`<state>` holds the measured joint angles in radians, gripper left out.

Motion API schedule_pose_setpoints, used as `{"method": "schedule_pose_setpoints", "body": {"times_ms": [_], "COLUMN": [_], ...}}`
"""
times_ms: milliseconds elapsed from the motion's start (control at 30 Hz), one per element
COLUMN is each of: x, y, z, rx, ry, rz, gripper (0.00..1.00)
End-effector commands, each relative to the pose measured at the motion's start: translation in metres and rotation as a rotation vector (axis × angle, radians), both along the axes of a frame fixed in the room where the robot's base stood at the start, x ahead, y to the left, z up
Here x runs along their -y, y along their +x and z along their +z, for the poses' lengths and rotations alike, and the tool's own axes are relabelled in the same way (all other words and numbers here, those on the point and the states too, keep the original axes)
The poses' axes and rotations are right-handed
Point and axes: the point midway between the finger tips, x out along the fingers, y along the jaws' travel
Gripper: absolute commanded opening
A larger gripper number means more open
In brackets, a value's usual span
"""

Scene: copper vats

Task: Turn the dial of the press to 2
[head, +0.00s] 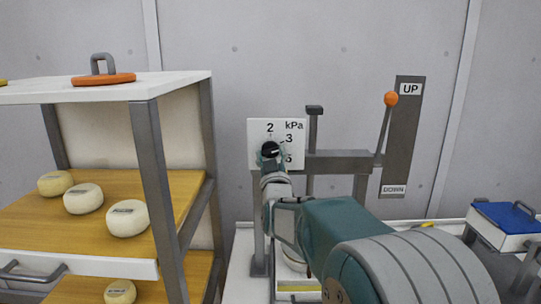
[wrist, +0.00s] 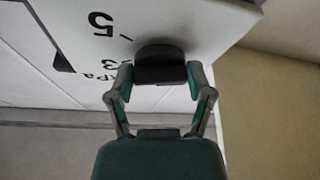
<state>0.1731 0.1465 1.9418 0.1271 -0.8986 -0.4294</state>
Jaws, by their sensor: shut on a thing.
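The press dial is a black round knob (head: 270,149) on a white panel (head: 293,128) marked kPa with 2, 3 and 5. The 2 is at the top, the 3 at upper right and the 5 at lower right. My gripper (head: 270,158) is at the knob, and my arm hides the panel's lower left. In the wrist view my gripper (wrist: 160,82) has its two fingers on either side of the black knob (wrist: 159,64), shut on it. The panel (wrist: 190,22) appears upside down there. Where the knob's pointer sits is too small to tell surely.
A lever with an orange ball (head: 391,99) stands right of the panel, beside a plate marked UP and DOWN. A shelf rack (head: 150,180) with several cheeses is on the left. A blue-lidded box (head: 505,218) is at the far right.

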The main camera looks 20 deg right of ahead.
Motion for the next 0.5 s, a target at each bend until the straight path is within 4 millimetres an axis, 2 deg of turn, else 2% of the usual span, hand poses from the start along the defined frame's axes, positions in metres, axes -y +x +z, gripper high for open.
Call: {"method": "schedule_pose_setpoints", "body": {"times_ms": [500], "x": [0.0004], "y": [-0.0004], "z": [0.0024], "rx": [-0.187], "ry": [-0.456], "rz": [0.001], "gripper": [0.19]}}
